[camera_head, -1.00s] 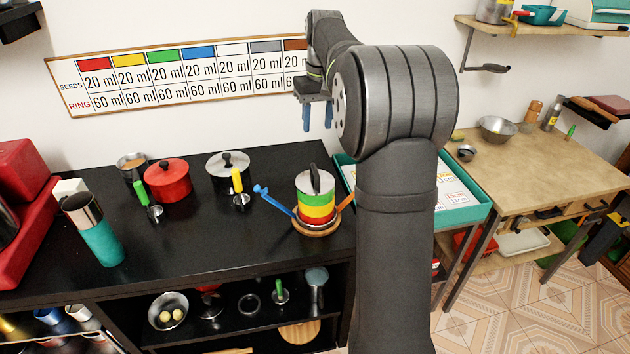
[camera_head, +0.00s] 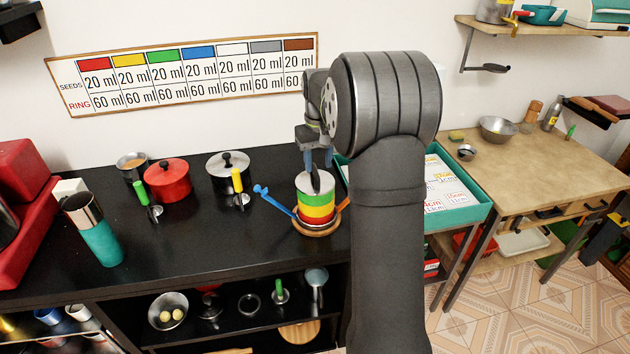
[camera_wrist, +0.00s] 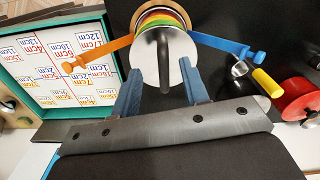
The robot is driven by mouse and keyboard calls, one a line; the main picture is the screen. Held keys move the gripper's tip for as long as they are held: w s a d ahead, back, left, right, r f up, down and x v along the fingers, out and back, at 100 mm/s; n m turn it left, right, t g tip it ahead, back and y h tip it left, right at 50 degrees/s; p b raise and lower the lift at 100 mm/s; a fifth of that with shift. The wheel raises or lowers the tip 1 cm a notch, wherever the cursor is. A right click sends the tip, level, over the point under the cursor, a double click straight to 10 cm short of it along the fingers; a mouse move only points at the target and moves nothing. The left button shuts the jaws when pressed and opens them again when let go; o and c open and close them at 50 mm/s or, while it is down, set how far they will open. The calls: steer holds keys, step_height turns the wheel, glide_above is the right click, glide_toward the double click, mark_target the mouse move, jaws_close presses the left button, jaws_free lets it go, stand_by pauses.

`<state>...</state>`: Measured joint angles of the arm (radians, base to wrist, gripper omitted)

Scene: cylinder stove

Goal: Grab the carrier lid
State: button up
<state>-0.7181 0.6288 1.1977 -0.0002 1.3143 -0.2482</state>
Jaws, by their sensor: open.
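The carrier is a round stack of green, yellow and red bands (camera_head: 317,208) on a wooden base (camera_head: 316,229). A blue strap (camera_head: 277,200) and an orange strap stick out at its sides. Its lid (camera_head: 304,180) is silvery with a dark upright handle, and in the wrist view the lid (camera_wrist: 146,66) shows most of its face. My gripper (camera_head: 319,160) is open and empty, pointing down just over the lid. In the wrist view the handle (camera_wrist: 164,62) lies in line with the gap between my blue fingers (camera_wrist: 160,78). I cannot tell whether the fingers touch it.
A black pot (camera_head: 227,172) and a red pot (camera_head: 167,180) stand to the left, with yellow- and green-handled scoops before them. A teal tray (camera_head: 462,216) with printed cards lies to the right. The black counter (camera_head: 200,240) is clear in front.

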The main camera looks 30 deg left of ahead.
mark_target(318, 177)
steer(key=shift+s+d+f, duration=0.1)
steer(key=shift+s+f, duration=0.05)
steer(key=shift+f, duration=0.6)
steer(key=shift+s+d+f, duration=0.1)
steer(key=shift+s+f, duration=0.1)
steer(key=shift+f, duration=0.55)
steer(key=shift+s+f, duration=0.15)
steer(key=shift+f, duration=0.6)
jaws_close()
